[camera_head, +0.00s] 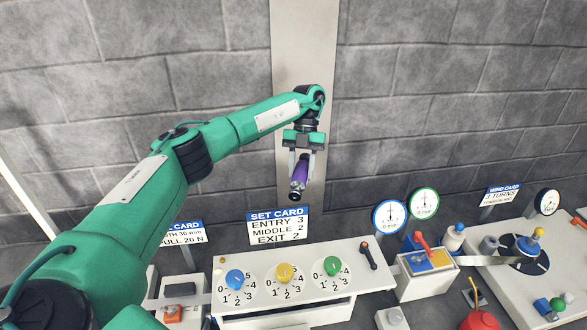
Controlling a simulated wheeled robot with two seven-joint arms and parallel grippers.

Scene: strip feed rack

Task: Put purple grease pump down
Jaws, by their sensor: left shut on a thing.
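My left gripper (303,158) is shut on the purple grease pump (300,176). The pump is a short purple cylinder with a dark lower end, and it hangs between the two fingers. It is held in the air in front of the wall, above the sign reading SET CARD, and touches nothing below. The upper part of the pump is partly hidden by the fingers. My right gripper is not in view.
A white panel with blue, yellow and green dial knobs (284,275) stands below the pump. The SET CARD sign (278,226) rises behind it. To the right are two round gauges (389,217), a box with a red lever (428,261) and a red can (480,320).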

